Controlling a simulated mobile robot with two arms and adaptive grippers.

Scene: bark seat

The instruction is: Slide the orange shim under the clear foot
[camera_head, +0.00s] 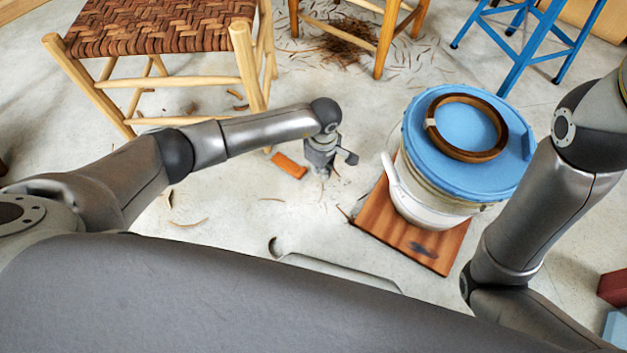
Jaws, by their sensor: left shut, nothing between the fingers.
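The orange shim (289,165) lies flat on the pale floor, just left of my left gripper. The woven-seat stool (160,28) stands at the upper left. Its near right leg (248,72) comes down behind my left forearm, and the foot of that leg is mostly hidden there. I cannot tell whether that foot touches the floor. My left gripper (324,174) points down, shut and empty, to the right of the shim and apart from it. My right arm comes down the right side, and its gripper is out of view.
A white bucket with a blue lid (418,112) stands on a wooden board (378,219) right of my left gripper. A brown coil (432,127) lies on the lid. A blue stool (530,58) and a wooden stool (387,38) stand behind. Bark scraps litter the floor.

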